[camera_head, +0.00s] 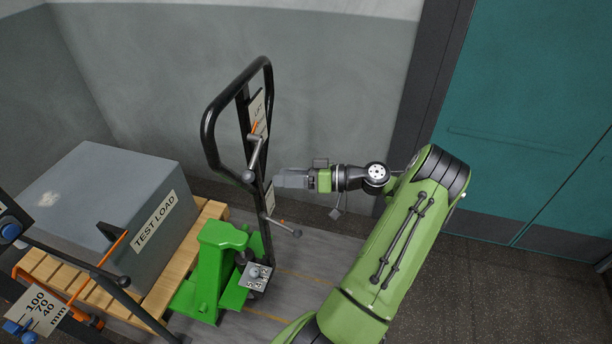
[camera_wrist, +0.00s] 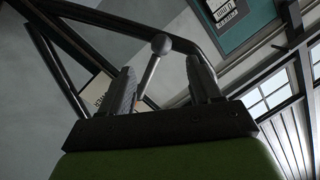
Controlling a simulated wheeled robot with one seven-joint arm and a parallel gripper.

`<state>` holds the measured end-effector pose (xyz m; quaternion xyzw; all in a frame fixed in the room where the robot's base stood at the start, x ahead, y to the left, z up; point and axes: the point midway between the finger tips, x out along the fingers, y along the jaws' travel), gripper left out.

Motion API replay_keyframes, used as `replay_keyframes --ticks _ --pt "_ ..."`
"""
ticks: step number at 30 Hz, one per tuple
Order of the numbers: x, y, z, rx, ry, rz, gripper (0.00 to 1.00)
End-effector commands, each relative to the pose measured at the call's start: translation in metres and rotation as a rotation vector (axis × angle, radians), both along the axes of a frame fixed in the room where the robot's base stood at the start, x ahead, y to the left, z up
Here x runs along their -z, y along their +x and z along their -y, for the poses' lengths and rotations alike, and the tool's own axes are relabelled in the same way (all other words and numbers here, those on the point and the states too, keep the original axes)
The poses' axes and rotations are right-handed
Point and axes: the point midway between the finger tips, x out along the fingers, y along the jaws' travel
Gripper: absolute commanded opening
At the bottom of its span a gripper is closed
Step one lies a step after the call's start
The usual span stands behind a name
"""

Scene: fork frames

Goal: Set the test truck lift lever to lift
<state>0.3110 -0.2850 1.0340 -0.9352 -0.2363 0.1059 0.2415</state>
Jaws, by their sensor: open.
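The test truck's black loop handle (camera_head: 207,127) stands upright at the centre of the head view. A grey lever with a ball knob (camera_head: 248,177) hangs from its right post, below an orange pointer (camera_head: 255,128) and a partly readable white plate (camera_head: 258,108). My gripper (camera_head: 278,179) is open, just right of the knob. In the wrist view a ball-ended lever (camera_wrist: 161,44) rises between the open fingers of my gripper (camera_wrist: 161,82), its knob beyond the tips. I cannot tell whether a finger touches the stem.
A second small lever (camera_head: 296,233) sticks out lower on the post. The green truck body (camera_head: 215,265) stands beside a wooden pallet (camera_head: 215,212) carrying the grey test load (camera_head: 110,190). Another truck's handle and scale plate (camera_head: 38,308) are at lower left. Floor at right is clear.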

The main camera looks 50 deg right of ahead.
Motion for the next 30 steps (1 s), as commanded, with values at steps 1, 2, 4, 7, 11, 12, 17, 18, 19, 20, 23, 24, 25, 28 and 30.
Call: replay_keyframes --ticks 1,2,4,7,11,12,17,18,19,20,23,24,25,28,30 --pt "-0.001 -0.012 0.008 0.004 -0.002 0.001 0.63" --pt "-0.002 -0.019 0.012 0.006 -0.002 0.001 0.63" --pt "-0.003 -0.032 0.019 0.004 -0.002 0.001 0.63" --pt "-0.005 -0.044 0.026 0.001 0.000 0.002 0.63" --pt "-0.005 -0.051 0.029 -0.001 -0.001 0.001 0.63" --pt "-0.005 -0.051 0.029 -0.001 -0.001 0.001 0.63" --pt "-0.005 -0.051 0.029 -0.001 -0.001 0.001 0.63" --pt "-0.005 -0.050 0.029 -0.001 -0.001 0.001 0.63" --pt "-0.005 -0.050 0.029 -0.001 -0.001 0.001 0.63" --pt "-0.005 -0.050 0.029 -0.001 -0.001 0.001 0.63" --pt "-0.005 -0.050 0.028 -0.001 -0.001 0.001 0.63" --pt "-0.005 -0.050 0.028 -0.001 -0.001 0.001 0.63" --pt "-0.005 -0.050 0.028 -0.001 -0.001 0.001 0.63" --pt "-0.005 -0.050 0.029 -0.001 -0.001 0.001 0.63" --pt "-0.005 -0.050 0.029 0.000 -0.001 0.000 0.63"
